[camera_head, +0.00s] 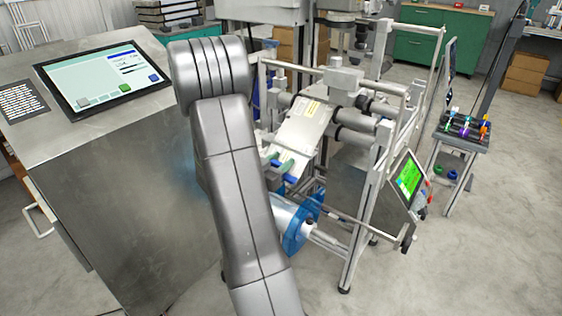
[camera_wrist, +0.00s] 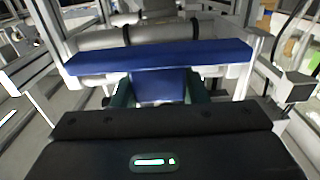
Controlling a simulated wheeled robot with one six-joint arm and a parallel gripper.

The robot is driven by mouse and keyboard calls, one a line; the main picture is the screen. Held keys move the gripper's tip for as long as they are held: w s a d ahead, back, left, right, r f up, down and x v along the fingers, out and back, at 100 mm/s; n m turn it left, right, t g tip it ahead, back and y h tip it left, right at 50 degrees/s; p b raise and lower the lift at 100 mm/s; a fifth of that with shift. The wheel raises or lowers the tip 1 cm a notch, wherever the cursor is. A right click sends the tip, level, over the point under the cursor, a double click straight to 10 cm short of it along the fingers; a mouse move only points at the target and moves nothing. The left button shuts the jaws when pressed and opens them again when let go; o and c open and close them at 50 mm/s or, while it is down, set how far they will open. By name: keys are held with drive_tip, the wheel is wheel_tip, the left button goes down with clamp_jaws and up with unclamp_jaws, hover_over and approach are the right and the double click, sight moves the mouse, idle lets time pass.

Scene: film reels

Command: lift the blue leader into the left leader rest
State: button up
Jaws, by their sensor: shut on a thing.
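The blue leader shows in the wrist view as a wide blue bar (camera_wrist: 158,55) with a blue tab (camera_wrist: 158,88) below it. My gripper (camera_wrist: 159,91) has its green fingers on both sides of this tab and is shut on the leader. White supports show under the bar's left end (camera_wrist: 95,77) and right end (camera_wrist: 228,72); I cannot tell whether the bar touches them or which is the left leader rest. In the head view my gripper (camera_head: 279,164) is at the sloping metal plate (camera_head: 303,130), partly hidden by my arm, with bits of blue leader (camera_head: 290,179) beside it.
A blue-flanged reel (camera_head: 296,229) sits low in the machine frame below my gripper. Frame posts (camera_head: 367,200) and rollers (camera_head: 352,117) stand close on the right. A metal console with a screen (camera_head: 103,77) stands at left. A small table with coloured reels (camera_head: 460,138) stands at right.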

drive_tip(key=shift+s+a+r+p, duration=0.25)
drive_tip(key=shift+s+r+p, duration=0.1)
drive_tip(key=shift+r+p, duration=0.3)
drive_tip(key=shift+s+a+r+p, duration=0.25)
drive_tip(key=shift+r+p, duration=0.2)
drive_tip(key=shift+r, duration=0.35)
drive_tip(key=shift+s+a+r+p, duration=0.2)
drive_tip(key=shift+s+r+p, duration=0.2)
drive_tip(key=shift+r+p, duration=0.25)
drive_tip(key=shift+r, duration=0.15)
drive_tip(key=s+a+r+p, duration=0.3)
drive_tip(key=s+r+p, duration=0.1)
drive_tip(key=r+p, duration=0.4)
drive_tip(key=shift+s+a+r, duration=0.2)
drive_tip(key=shift+s+r, duration=0.1)
drive_tip(key=shift+r, duration=0.95)
drive_tip(key=shift+p, duration=0.3)
drive_tip(key=s+a+r+p, duration=0.2)
drive_tip(key=s+r+p, duration=0.1)
drive_tip(key=r+p, duration=0.3)
drive_tip(key=shift+s+a+r, duration=0.15)
drive_tip(key=shift+a+r, duration=0.05)
drive_tip(key=shift+r, duration=0.5)
idle(0.7)
idle(0.3)
